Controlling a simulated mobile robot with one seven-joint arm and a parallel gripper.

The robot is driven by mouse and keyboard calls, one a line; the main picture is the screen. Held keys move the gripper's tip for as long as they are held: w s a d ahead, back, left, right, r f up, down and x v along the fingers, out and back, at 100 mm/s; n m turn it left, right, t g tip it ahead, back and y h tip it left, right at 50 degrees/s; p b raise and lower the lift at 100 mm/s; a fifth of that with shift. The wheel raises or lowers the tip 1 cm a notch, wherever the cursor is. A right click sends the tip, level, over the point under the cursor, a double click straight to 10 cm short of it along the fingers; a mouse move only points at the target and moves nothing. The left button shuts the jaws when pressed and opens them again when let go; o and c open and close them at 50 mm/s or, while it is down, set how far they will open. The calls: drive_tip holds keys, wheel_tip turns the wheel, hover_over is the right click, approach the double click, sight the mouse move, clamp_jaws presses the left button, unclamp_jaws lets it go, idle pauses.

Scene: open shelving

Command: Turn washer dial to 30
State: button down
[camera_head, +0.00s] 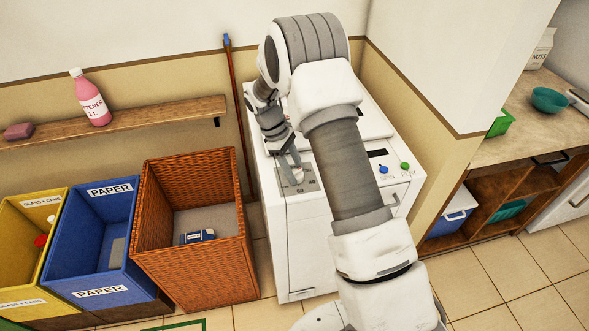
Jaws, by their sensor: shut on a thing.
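The white washer (300,240) stands against the wall in the middle, partly hidden behind my arm. My gripper (293,172) reaches down over the left part of its top panel. It is shut on the grey washer dial (298,176), which is small and mostly covered by the fingers. The dial's markings and pointer are too small to read.
A blue knob (383,170), a green knob (405,167) and a dark display (377,153) are right of my arm. A wicker basket (190,266) stands close on the left. A shelf (115,122) holds a pink bottle (91,98).

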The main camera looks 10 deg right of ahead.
idle(0.4)
drive_tip(key=shift+c, duration=1.5)
unclamp_jaws()
drive_tip(key=shift+r, duration=0.1)
drive_tip(key=v, duration=1.7)
drive_tip(key=shift+r+p, duration=0.15)
drive_tip(key=shift+p, duration=0.2)
drive_tip(key=shift+r, duration=0.1)
